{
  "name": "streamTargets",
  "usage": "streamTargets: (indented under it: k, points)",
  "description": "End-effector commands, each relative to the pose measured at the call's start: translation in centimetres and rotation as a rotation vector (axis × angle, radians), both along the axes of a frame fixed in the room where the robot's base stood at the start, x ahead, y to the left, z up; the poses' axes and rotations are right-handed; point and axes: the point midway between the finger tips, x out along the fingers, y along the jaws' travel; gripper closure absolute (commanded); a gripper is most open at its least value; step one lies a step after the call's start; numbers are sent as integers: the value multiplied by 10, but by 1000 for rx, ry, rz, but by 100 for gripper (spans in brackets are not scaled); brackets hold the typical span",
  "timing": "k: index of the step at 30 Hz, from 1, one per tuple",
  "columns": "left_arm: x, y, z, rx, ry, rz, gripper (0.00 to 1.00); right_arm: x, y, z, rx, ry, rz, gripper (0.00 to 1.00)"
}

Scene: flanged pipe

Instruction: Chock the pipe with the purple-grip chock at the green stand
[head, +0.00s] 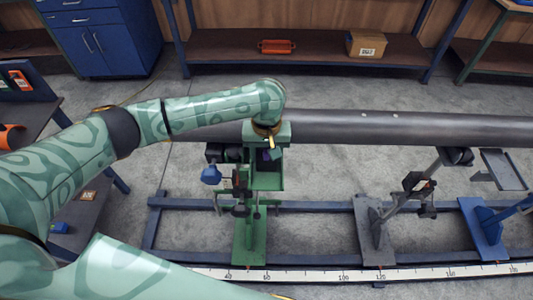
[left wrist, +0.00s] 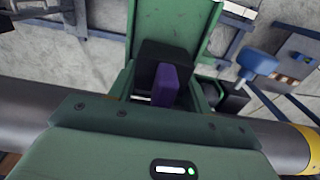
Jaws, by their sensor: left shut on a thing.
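The grey pipe (head: 400,128) runs level across the head view and also passes behind my gripper body in the left wrist view (left wrist: 30,115). The green stand (head: 249,245) rises from the blue frame under the pipe's left part. My left gripper (head: 268,146) points down over the pipe at the green stand. It is shut on the purple grip (left wrist: 164,86) of the chock. A black block beside the grip sits over the stand's green tray (left wrist: 168,25); its contact with pipe or tray is hidden. My right gripper is out of view.
A grey stand (head: 370,230) and a blue stand (head: 485,225) stand to the right on the blue frame. A blue knob (head: 211,175) juts out left of the green stand. A white scale (head: 330,275) runs along the front. Shelves stand behind.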

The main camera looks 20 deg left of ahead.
Motion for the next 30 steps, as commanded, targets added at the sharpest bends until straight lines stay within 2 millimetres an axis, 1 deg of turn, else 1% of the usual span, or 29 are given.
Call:
streamTargets:
  k: [17,18,19,20,30]
  points:
    - [11,2,0,-2,-2,0,79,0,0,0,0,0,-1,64]
    - [10,2,0,-2,-1,0,40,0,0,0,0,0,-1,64]
    - [10,2,0,-2,-1,0,32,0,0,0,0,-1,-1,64]
    - [10,2,0,-2,-1,0,26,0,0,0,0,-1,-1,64]
    - [10,3,0,0,0,0,26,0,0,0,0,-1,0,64]
